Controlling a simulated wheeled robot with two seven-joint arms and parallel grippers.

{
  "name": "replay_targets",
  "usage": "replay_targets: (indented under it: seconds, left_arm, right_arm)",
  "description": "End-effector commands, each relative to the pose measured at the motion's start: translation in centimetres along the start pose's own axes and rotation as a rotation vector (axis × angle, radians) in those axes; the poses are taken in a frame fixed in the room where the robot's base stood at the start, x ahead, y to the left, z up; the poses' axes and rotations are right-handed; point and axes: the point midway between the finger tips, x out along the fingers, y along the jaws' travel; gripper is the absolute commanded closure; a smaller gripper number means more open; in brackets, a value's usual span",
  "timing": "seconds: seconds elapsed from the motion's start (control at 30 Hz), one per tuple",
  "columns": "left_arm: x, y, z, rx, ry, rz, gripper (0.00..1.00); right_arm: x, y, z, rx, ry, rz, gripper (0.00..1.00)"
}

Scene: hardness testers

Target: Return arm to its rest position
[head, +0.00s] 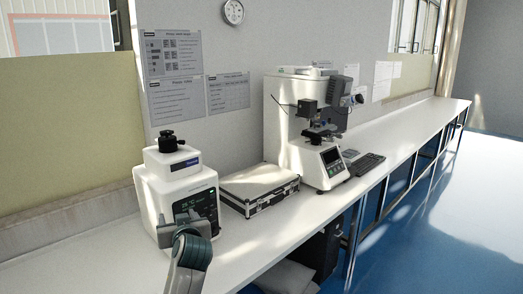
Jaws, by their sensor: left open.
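My left arm comes in at the bottom left, and its gripper (181,217) is in front of the lower front of a white tester (165,205) with a black knob on top and a dark front panel. The gripper is open, and I see nothing between its fingers. I cannot tell whether it touches the tester. The gripper and arm hide part of the tester's lower front. My right gripper is not in view.
The long white bench (240,240) runs to the back right. A silver-edged case (260,187) lies beside the tester. Blue floor (440,220) is open at the right.

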Motion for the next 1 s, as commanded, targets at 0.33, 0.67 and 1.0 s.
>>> replay_targets:
  seconds: [0.33, 0.67, 1.0]
  left_arm:
    - [-6.6, -5.0, 19.3, 0.11, -0.306, 0.084, 0.41]
    - [-18.0, -10.4, 33.5, 0.227, -0.588, 0.207, 0.41]
    - [-30.1, -15.1, 41.2, 0.33, -0.812, 0.349, 0.41]
  right_arm:
    - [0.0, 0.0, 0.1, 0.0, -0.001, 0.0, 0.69]
    - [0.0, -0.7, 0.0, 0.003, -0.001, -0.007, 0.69]
    - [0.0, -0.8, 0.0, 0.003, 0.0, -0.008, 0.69]
